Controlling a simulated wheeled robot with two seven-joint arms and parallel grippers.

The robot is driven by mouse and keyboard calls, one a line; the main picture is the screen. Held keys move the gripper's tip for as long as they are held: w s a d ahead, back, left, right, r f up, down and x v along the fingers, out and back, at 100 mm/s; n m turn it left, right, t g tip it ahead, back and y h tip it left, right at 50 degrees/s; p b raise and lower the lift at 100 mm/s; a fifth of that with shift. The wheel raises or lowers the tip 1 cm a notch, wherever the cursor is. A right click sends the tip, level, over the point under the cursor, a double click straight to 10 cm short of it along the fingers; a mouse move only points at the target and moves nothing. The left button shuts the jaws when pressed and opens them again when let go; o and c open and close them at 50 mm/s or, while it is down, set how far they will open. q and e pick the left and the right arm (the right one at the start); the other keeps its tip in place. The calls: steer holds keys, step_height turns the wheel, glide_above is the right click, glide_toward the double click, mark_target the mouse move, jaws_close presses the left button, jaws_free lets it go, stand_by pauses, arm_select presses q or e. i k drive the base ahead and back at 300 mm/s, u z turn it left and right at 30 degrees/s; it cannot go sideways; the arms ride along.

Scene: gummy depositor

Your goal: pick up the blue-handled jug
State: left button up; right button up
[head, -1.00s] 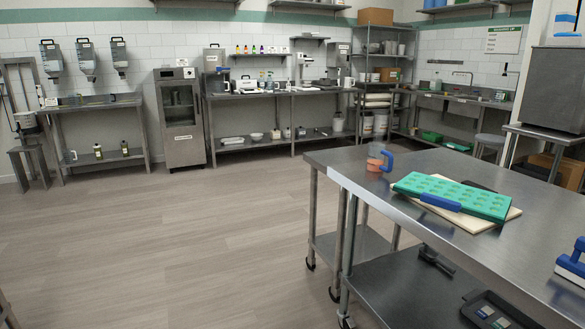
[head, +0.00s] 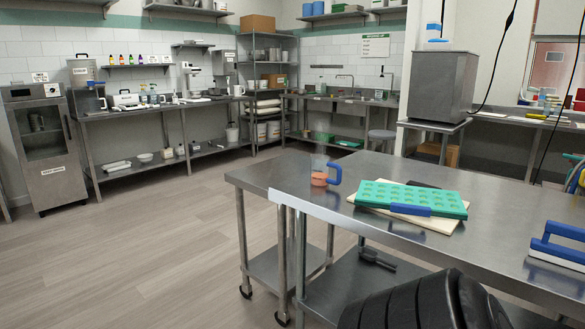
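The blue-handled jug (head: 320,177) stands upright near the left end of the steel table in the head view. It is clear, with orange contents at the bottom and its blue handle facing right. A black ribbed arm part of mine shows at the bottom right, in front of the table's near edge. Neither gripper's fingers are in view.
The steel table (head: 272,177) also holds a green mould tray (head: 375,189) on a cream board (head: 437,222), right of the jug. A blue-handled tool (head: 560,244) lies at the right. A lower shelf (head: 345,270) is under the tabletop. Open floor (head: 140,255) lies left.

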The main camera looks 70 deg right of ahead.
mark_target(320, 170)
steer(key=z, duration=0.55)
steer(key=i, duration=1.9)
steer(key=z, duration=1.25)
